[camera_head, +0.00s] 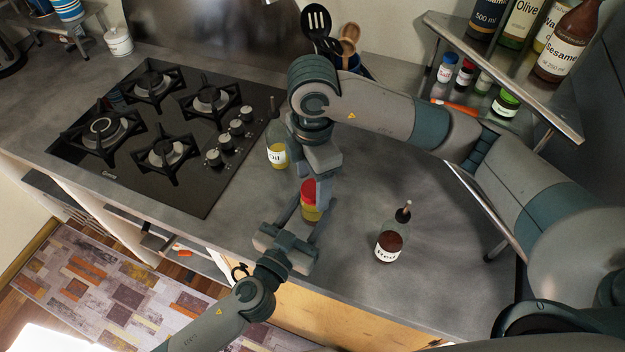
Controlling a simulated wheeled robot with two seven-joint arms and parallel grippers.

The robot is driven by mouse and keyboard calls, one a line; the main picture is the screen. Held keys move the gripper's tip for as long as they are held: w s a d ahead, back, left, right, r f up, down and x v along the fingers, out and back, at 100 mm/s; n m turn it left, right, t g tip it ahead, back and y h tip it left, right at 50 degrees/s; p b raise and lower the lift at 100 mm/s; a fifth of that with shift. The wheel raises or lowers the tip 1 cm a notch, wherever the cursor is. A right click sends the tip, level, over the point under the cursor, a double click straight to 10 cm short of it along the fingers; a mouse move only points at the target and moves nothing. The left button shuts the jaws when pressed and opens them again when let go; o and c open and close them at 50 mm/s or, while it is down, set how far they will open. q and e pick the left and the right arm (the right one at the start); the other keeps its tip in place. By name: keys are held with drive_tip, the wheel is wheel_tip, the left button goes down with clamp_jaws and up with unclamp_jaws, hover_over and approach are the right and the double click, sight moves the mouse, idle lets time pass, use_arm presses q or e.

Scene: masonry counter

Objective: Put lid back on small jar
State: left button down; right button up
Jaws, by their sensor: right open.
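A small jar with yellow contents (310,211) is near the front edge of the counter, between my two grippers. A red lid (309,188) shows at its top; I cannot tell whether it is seated or just above the jar. My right gripper (317,188) reaches down from above, open, with its fingers beside the lid and jar. My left gripper (307,214) comes from the front edge, its fingers pointing at the jar's lower part. Whether they touch the jar is hard to see. Parts of the jar are hidden by the fingers.
An oil bottle (277,153) stands just behind and left of the jar. A bottle with dark red contents (389,243) stands to the right. The gas hob (190,170) is at left. A metal shelf (500,75) with bottles is at back right. Counter around the red bottle is clear.

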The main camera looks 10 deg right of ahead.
drive_tip(key=shift+r, duration=2.25)
drive_tip(key=shift+n, duration=0.3)
drive_tip(key=shift+c, duration=0.3)
